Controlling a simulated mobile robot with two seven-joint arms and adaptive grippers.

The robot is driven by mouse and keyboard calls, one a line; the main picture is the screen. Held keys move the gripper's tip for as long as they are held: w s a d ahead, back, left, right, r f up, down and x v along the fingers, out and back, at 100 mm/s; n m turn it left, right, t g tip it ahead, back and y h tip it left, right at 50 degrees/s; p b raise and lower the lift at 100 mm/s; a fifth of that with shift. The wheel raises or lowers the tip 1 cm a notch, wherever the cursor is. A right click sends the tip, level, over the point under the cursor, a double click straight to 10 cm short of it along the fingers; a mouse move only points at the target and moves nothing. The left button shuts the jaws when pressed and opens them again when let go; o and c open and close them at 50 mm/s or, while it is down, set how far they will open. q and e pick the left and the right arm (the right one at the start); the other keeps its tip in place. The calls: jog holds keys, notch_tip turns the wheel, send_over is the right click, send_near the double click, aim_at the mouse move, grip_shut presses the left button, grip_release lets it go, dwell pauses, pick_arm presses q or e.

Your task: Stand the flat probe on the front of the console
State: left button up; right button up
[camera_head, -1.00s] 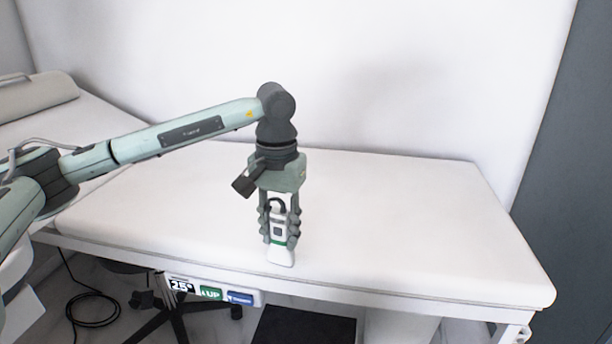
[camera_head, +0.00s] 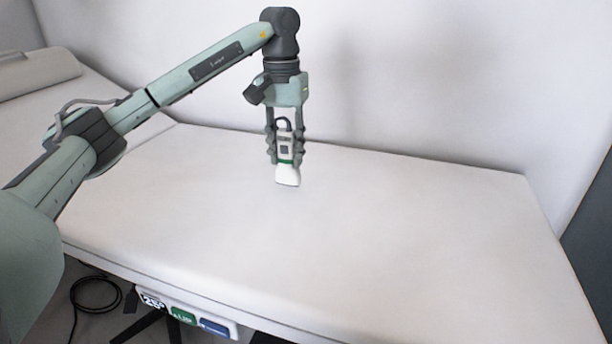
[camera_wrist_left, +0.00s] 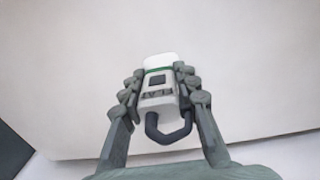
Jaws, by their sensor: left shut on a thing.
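The flat probe (camera_head: 287,174) is white with a green band, a dark square and a dark loop at its top end. My left gripper (camera_head: 285,150) is shut on it, one finger on each side, and holds it upright with its white end down. It appears to hang above the white couch top, though the exact gap is hard to tell. In the left wrist view the probe (camera_wrist_left: 160,75) sits between the fingers of the left gripper (camera_wrist_left: 160,92), with lettering near its loop. The console is not in view. My right gripper is not in view.
The white couch top (camera_head: 400,240) is bare around the probe. A white wall (camera_head: 420,80) stands behind it and a dark grey panel (camera_head: 592,230) at the right. A control panel with coloured labels (camera_head: 185,315) hangs under the front edge. A cable (camera_head: 95,293) lies on the floor.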

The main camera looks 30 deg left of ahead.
pick_arm(q)
jog(key=w+f, duration=0.1)
jog(key=f, duration=0.1)
jog(key=w+d+f, duration=0.1)
jog(key=f, duration=0.1)
jog(key=w+d+f, duration=0.1)
jog(key=w+f, duration=0.1)
jog(key=shift+f, duration=0.3)
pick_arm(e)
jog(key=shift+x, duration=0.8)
pick_arm(q)
jog(key=shift+f, duration=0.15)
jog(key=o, duration=1)
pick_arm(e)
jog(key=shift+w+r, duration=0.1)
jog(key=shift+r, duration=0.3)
